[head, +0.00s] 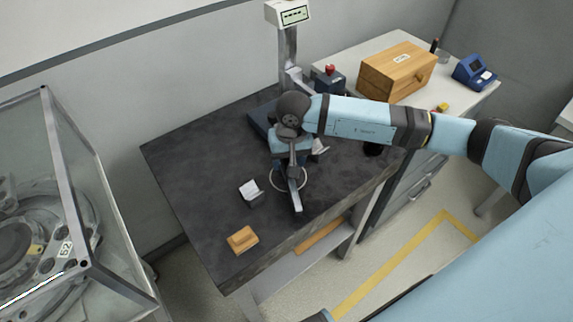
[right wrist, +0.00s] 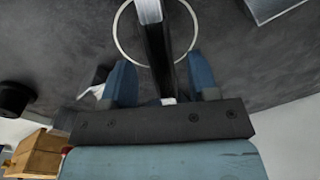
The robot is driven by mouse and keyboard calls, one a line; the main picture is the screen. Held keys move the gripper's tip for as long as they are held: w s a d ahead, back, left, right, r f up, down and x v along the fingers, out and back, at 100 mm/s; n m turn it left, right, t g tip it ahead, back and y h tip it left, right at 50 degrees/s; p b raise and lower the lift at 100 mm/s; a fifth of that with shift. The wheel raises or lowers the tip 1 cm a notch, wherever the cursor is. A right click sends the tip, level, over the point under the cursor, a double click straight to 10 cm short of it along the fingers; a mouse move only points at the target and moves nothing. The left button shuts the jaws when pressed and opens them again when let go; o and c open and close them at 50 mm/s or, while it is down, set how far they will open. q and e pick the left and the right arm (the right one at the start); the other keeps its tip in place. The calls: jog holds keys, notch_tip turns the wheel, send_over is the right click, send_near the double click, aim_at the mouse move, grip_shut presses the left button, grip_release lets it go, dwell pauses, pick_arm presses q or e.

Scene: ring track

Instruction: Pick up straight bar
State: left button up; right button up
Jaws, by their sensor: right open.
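The straight bar (head: 296,197) is long and narrow, dark with a pale silver end, above the dark tabletop. It also shows in the right wrist view (right wrist: 152,35), running down between my fingers. My right gripper (right wrist: 162,80) is open, with one blue finger on each side of the bar and a visible gap to each. In the head view my right gripper (head: 291,152) points down at the bar, and the wrist partly hides the bar's far end. A thin white ring (head: 304,182) shows around the bar on the tabletop. My left gripper is not in view.
A grey block with a white face (head: 251,193) and a wooden block (head: 242,240) sit left of the bar. A stand with a display (head: 288,14) rises behind. A wooden box (head: 398,70) is on the side counter. The table's left part is clear.

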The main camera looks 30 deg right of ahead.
aim_at(287, 162)
jog(key=f, duration=0.4)
jog(key=shift+w+a, duration=0.15)
jog(key=shift+a, duration=0.05)
grip_shut()
jog(key=shift+r, duration=0.15)
